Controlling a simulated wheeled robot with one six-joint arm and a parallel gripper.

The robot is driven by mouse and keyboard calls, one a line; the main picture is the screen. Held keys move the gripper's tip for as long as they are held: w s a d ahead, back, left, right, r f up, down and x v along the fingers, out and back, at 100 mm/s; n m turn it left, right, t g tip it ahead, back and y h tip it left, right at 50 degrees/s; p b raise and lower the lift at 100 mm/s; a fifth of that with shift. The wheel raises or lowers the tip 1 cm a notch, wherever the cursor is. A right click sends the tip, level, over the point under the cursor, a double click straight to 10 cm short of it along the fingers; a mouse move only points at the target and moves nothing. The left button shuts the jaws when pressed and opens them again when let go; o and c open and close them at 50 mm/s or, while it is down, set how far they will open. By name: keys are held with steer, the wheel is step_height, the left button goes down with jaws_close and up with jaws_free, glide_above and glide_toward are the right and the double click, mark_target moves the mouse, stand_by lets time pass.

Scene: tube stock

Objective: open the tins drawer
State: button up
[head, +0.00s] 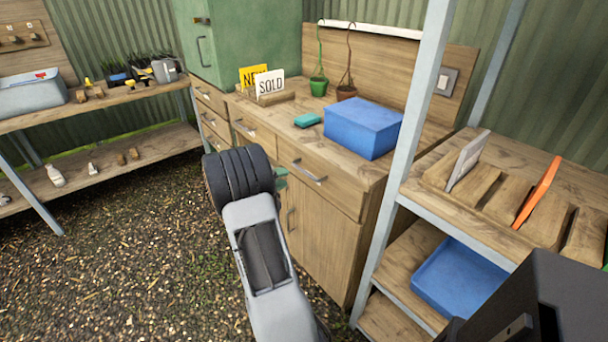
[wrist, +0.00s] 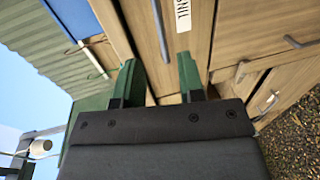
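The tins drawer (head: 315,188) is the top right wooden drawer of the cabinet, and it looks shut. In the wrist view its front (wrist: 133,25) shows turned sideways with a white label (wrist: 183,14), partly cut off. Its grey bar handle (head: 310,172) also shows in the wrist view (wrist: 160,30). My gripper (wrist: 159,72) is open, with two green fingers apart and nothing between them. It is in front of the cabinet, to the left of the handle and not on it. In the head view my arm hides most of the gripper; only a green part (head: 280,178) shows.
A cupboard door (head: 318,237) is below the drawer, and other drawers (head: 255,136) are to the left. A blue box (head: 361,128) and a teal item (head: 307,120) stand on top. A metal shelf post (head: 401,165) rises close on the right. Gravel floor (head: 130,250) is clear on the left.

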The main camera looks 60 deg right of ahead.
mark_target(303, 172)
steer(key=x, duration=0.9)
steer(key=shift+s+d+f, duration=0.1)
steer(key=shift+d, duration=0.25)
steer(key=shift+c, duration=0.5)
jaws_close()
